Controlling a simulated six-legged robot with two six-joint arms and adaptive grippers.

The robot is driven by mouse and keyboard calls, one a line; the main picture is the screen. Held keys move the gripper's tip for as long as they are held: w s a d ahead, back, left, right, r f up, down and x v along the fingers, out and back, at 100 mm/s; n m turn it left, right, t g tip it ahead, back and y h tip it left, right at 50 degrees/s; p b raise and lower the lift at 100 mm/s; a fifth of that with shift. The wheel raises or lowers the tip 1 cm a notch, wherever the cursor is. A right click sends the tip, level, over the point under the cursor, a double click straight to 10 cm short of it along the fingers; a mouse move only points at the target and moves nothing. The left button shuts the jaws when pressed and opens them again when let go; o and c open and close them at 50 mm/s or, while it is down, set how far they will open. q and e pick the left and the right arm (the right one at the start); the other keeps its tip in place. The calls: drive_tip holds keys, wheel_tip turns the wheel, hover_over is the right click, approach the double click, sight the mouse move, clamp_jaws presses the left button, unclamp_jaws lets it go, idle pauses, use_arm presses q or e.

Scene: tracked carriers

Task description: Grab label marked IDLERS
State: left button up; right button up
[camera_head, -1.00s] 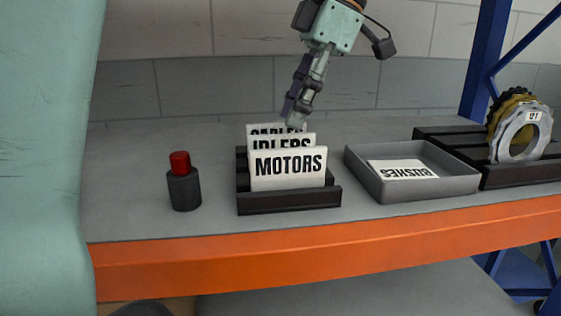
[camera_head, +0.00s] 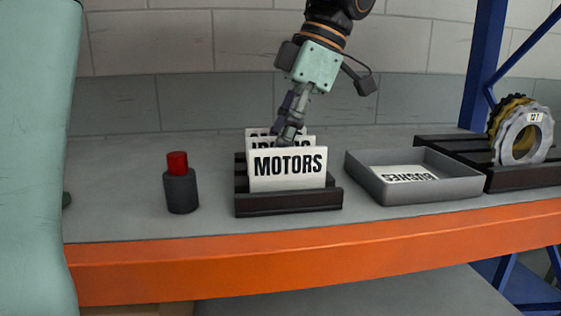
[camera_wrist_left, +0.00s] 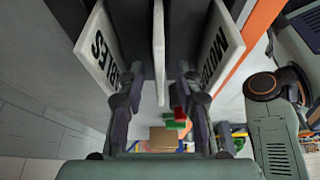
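The IDLERS label (camera_head: 262,142) stands upright in a dark slotted rack (camera_head: 290,205), mostly hidden behind the MOTORS label (camera_head: 290,168). A third label, seemingly CABLES (camera_head: 258,131), stands behind it. My left gripper (camera_head: 288,136) reaches down from above at the IDLERS label, its fingertips partly hidden by the labels. In the left wrist view the open fingers (camera_wrist_left: 160,78) lie either side of the middle label (camera_wrist_left: 158,50), seen edge-on, with gaps on both sides. The CABLES label (camera_wrist_left: 98,45) and the MOTORS label (camera_wrist_left: 215,48) flank the fingers closely. My right gripper is not in view.
A grey tray (camera_head: 430,190) holding a BUSHES label (camera_head: 408,174) is right of the rack. Toothed rings (camera_head: 522,138) stand in a dark rack farther right. A dark cylinder with a red top (camera_head: 181,190) stands left. The shelf has an orange front edge (camera_head: 330,262).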

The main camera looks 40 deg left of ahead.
use_arm(q)
drive_tip(key=shift+f, duration=0.25)
idle(0.3)
drive_tip(key=shift+c, duration=0.4)
clamp_jaws()
